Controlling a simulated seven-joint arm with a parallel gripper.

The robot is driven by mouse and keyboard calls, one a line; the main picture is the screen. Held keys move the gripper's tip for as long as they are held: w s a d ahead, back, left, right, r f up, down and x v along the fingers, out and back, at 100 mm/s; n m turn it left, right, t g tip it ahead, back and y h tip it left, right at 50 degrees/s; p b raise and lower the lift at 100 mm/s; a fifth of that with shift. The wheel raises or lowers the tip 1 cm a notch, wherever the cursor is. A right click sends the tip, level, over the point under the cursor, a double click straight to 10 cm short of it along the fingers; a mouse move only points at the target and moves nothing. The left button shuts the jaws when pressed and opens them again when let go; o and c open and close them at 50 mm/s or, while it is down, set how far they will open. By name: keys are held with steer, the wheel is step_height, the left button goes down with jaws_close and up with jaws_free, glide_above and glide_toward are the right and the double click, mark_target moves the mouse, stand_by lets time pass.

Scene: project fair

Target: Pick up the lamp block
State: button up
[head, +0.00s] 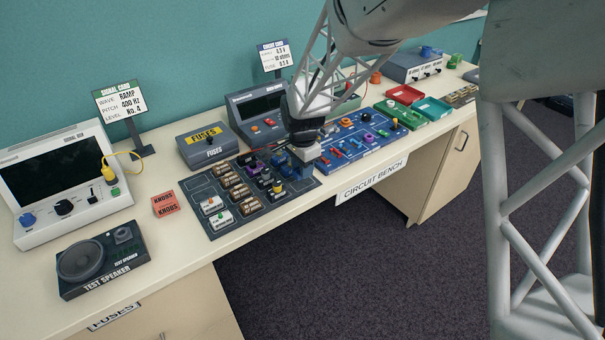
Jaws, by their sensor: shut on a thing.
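My gripper (304,153) is at the right end of the dark parts board (196,190), beside the blue circuit board (345,156). It points down and is shut on a small block, which I take to be the lamp block. The fingers and the arm hide most of it, so its markings cannot be read. I cannot tell whether it touches the board.
The fuses box (207,147) and a grey instrument (258,112) stand behind the parts board. The red knobs box (165,204), test speaker (103,259) and signal box (66,185) are at left. Red (404,95) and green trays lie at right. The bench front edge is close.

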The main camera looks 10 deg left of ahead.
steer(key=s+d+r, duration=0.1)
steer(key=s+d, duration=0.2)
steer(key=s, duration=0.4)
steer(key=s+d, duration=0.3)
steer(key=s, duration=0.4)
steer(key=shift+s+d+r, duration=0.25)
steer(key=shift+d+r, duration=0.1)
steer(key=shift+r, duration=0.05)
steer(key=shift+w, duration=0.1)
step_height(320, 180, up, 6)
glide_above(330, 157)
steer(key=shift+f, duration=0.2)
steer(key=shift+f, duration=0.2)
stand_by(0.4)
steer(key=shift+f, duration=3.55)
steer(key=shift+f, duration=0.35)
